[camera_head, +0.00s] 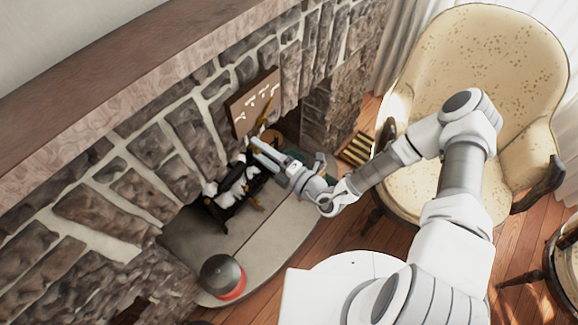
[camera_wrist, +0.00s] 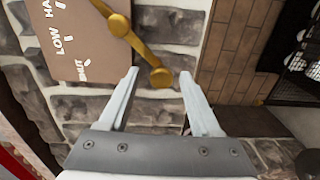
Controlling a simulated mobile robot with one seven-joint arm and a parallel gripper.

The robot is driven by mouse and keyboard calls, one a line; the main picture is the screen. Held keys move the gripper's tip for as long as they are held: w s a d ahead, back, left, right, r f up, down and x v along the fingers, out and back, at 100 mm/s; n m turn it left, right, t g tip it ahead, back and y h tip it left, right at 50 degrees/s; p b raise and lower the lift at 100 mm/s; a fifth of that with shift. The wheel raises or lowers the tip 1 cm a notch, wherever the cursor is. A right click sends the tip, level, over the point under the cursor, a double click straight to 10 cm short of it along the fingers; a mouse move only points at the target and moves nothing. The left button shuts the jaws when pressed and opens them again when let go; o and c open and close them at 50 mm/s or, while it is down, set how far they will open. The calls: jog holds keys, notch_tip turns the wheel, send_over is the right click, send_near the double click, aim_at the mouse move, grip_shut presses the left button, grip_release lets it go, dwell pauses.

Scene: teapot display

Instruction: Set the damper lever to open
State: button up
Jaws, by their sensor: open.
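The damper lever is a brass bar with round knobs (camera_wrist: 140,47) in the wrist view. It lies across the edge of a brown plate (camera_wrist: 75,40) lettered HA..., LOW and a partly legible word like SHUT. One knob is over the plate's edge and the lower knob appears between my fingertips. My gripper (camera_wrist: 160,73) is open, with a finger on each side of that knob. I cannot tell whether they touch it or how deep it sits. In the head view, the plate (camera_head: 252,104) is on the stone wall, and my gripper (camera_head: 256,148) is just below the brass lever (camera_head: 262,121).
The stone fireplace wall (camera_head: 150,147) rises close behind my gripper. A dark rack with white pieces (camera_head: 230,190) stands beside it on the hearth (camera_head: 275,235). A dark, red-based round object (camera_head: 222,277) is at the hearth's front. A cream armchair (camera_head: 480,80) stands right.

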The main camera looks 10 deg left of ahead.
jog(key=v, duration=1.6)
jog(key=s+d+r+m+g+h, duration=0.1)
jog(key=d+r+m+h, duration=0.4)
jog(key=r+m, duration=0.5)
jog(key=s+d+r+m+g+h+p, duration=0.1)
jog(key=s+d+r+m+h, duration=0.2)
jog(key=r+m, duration=0.7)
jog(key=s+d+r+m+g+h+p, duration=0.1)
jog(key=s+d+r+m+h, duration=0.2)
jog(key=d+r+m+h, duration=0.4)
notch_tip(320, 180, up, 9)
jog(key=m, duration=0.2)
jog(key=shift+m+g, duration=0.3)
jog(key=shift+m, duration=0.1)
jog(key=shift+f, duration=0.15)
